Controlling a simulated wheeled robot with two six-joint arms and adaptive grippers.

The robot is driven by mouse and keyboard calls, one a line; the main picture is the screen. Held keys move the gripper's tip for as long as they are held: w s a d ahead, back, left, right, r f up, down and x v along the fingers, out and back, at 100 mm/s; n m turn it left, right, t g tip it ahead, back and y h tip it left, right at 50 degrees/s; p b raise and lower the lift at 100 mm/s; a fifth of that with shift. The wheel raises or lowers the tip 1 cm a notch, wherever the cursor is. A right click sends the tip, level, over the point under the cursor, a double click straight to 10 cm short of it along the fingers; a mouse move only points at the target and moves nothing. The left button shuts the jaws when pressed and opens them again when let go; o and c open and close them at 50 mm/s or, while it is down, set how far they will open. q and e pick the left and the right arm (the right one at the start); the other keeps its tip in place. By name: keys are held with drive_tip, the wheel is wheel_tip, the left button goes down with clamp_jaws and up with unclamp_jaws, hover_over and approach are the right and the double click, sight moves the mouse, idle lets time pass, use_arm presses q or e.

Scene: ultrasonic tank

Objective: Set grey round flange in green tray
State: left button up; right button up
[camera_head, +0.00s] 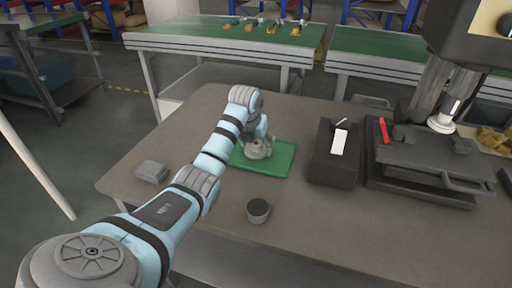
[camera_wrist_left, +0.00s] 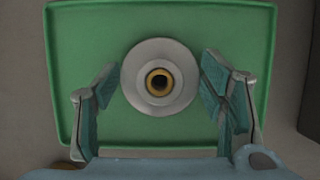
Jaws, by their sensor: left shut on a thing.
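The grey round flange (camera_wrist_left: 134,82) is a pale disc with a raised hub and a brass-coloured ring around a dark hole. In the left wrist view it lies between the two fingers of my left gripper (camera_wrist_left: 160,97), which is shut on it. The green tray (camera_head: 284,160) lies flat on the table, and its rim frames the flange in the left wrist view (camera_wrist_left: 62,50). In the head view my left gripper (camera_head: 257,150) points down over the left part of the tray. I cannot tell whether the flange touches the tray floor. My right gripper is out of view.
On the grey table (camera_head: 190,135), a dark round puck (camera_head: 258,209) lies in front of the tray and a grey block (camera_head: 152,171) lies to the left. A black box (camera_head: 332,168) and a dark machine base (camera_head: 425,160) stand to the right.

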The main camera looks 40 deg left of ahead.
use_arm(q)
drive_tip(key=o, duration=1.3)
drive_tip(key=shift+f, duration=0.1)
drive_tip(key=p+v, duration=0.4)
drive_tip(key=v, duration=0.8)
drive_tip(key=shift+r, duration=0.25)
drive_tip(key=shift+w, duration=0.1)
